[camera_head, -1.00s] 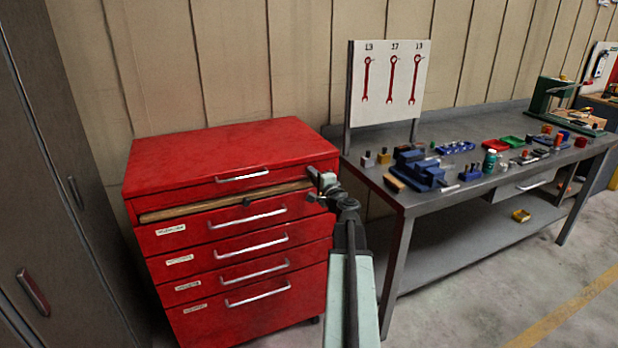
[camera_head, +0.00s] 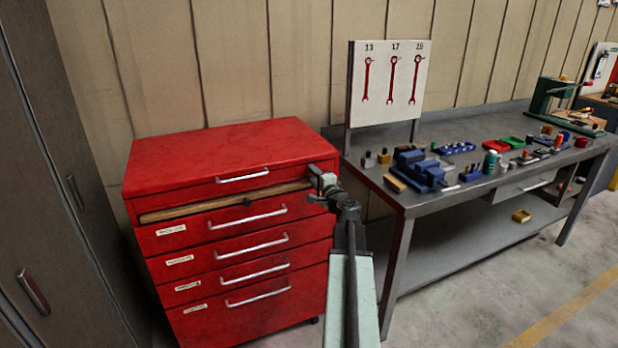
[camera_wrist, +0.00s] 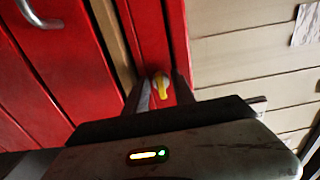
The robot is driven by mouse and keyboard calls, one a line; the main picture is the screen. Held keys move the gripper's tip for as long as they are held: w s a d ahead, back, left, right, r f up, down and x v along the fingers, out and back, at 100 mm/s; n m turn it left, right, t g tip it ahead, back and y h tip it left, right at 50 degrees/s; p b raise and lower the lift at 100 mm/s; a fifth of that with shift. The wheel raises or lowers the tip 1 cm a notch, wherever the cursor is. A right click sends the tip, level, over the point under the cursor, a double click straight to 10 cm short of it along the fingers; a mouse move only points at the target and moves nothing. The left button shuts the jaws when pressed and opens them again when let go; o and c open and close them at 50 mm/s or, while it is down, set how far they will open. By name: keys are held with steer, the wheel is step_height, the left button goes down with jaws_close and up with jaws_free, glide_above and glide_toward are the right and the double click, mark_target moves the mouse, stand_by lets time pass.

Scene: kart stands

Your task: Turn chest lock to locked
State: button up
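The red tool chest (camera_head: 215,165) stands against the wall, in the left half of the head view. A small yellow lock knob (camera_wrist: 160,84) sits on a red strip at the chest's right side in the wrist view. My gripper (camera_head: 318,184) is at the chest's upper right front corner. In the wrist view my gripper (camera_wrist: 163,92) has one finger on each side of the knob, with narrow gaps showing, so it looks open around it. My gripper hides the lock in the head view.
A dark cabinet (camera_head: 60,150) stands close on the left. A grey workbench (camera_head: 430,200) with a blue vise (camera_head: 420,170) and small parts stands on the right. A wrench board (camera_head: 392,80) rises behind it. Bare floor (camera_head: 480,300) lies at front right.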

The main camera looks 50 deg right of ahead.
steer(key=v, duration=0.7)
steer(key=shift+s+a, duration=0.15)
steer(key=shift+s, duration=0.15)
